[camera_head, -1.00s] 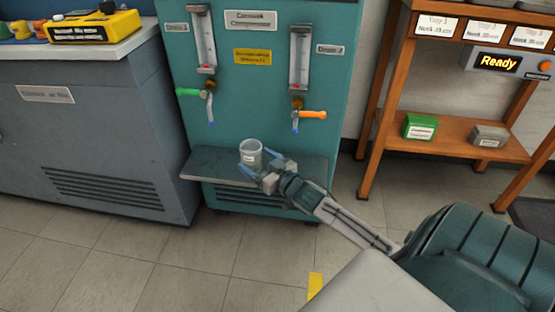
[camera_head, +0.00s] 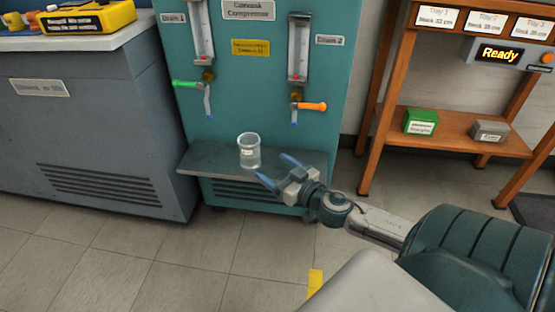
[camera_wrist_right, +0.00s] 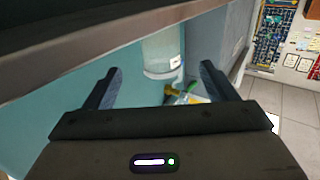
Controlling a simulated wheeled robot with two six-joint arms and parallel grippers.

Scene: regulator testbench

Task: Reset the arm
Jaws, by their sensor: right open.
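My right gripper (camera_head: 280,173) is open and empty, just right of a clear cup (camera_head: 249,151) with a small label. The cup stands upright on the grey shelf (camera_head: 205,163) of the teal compressor cabinet (camera_head: 262,100). The blue fingers are apart from the cup. In the right wrist view, the two fingers (camera_wrist_right: 160,82) are spread, with the cup (camera_wrist_right: 163,53) beyond them. My right arm reaches in from the lower right. My left gripper is not in the head view.
Above the shelf are a green-handled valve (camera_head: 188,84) and an orange-handled valve (camera_head: 311,106). A grey cabinet (camera_head: 90,130) stands at the left. A wooden rack (camera_head: 455,130) with a green box (camera_head: 421,121) and a grey box (camera_head: 489,131) stands at the right. The floor in front is open.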

